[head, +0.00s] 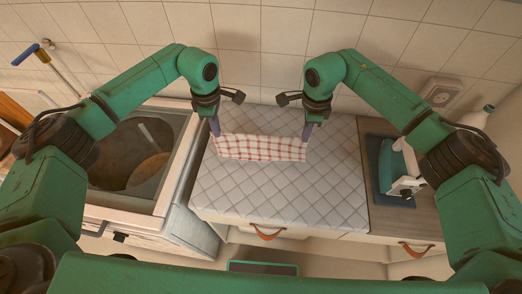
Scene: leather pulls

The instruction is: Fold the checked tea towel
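The red-and-white checked tea towel (260,148) shows as a wide, shallow strip above the middle of the quilted grey worktop cover. I cannot tell whether it lies flat or is partly lifted. My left gripper (215,128) points down at the towel's far left corner. My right gripper (307,133) points down at its far right corner. Each set of fingers overlaps or touches the towel's edge and looks like one narrow purple piece. The finger gaps are too small to see, so I cannot tell whether either grips the cloth.
The quilted cover (280,197) is bare in front of the towel. A sink-like basin (130,160) is on the left, and a teal-and-white object (393,165) stands on the wooden counter at right. Drawers with leather pulls (268,233) are below. A tiled wall is behind.

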